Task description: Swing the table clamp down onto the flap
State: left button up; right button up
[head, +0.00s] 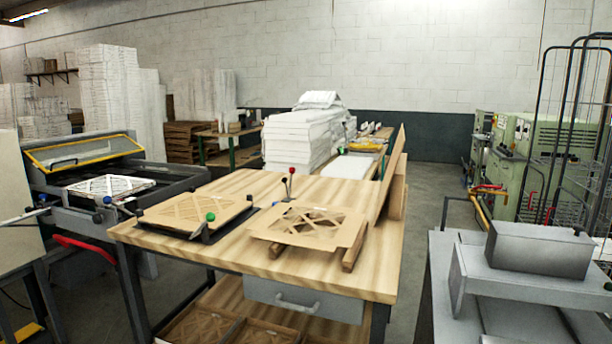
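The wooden table (230,262) stands in the middle of the head view. A small upright lever with a red ball knob (291,171), which looks like the table clamp, stands near the table's back edge. In front of it a flat die-cut cardboard frame (305,226) lies raised on wooden strips. At the left another cardboard frame (195,211) lies in a dark holder with a green knob (211,217). I cannot tell which edge is the flap; nothing visibly presses on either frame. Neither of my grippers shows.
A machine with a yellow-framed window (85,152) and a white filter (110,187) stand at the left. A grey machine (540,248) stands at the right. A tall board (392,180) rises along the table's right edge. A drawer (305,299) hangs under the front edge.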

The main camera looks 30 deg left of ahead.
aim_at(292, 170)
jog(key=j+u, duration=0.25)
jog(key=u, duration=0.15)
jog(key=j+u, duration=0.25)
jog(key=u, duration=0.15)
jog(key=j+u, duration=0.25)
jog(key=u, duration=0.15)
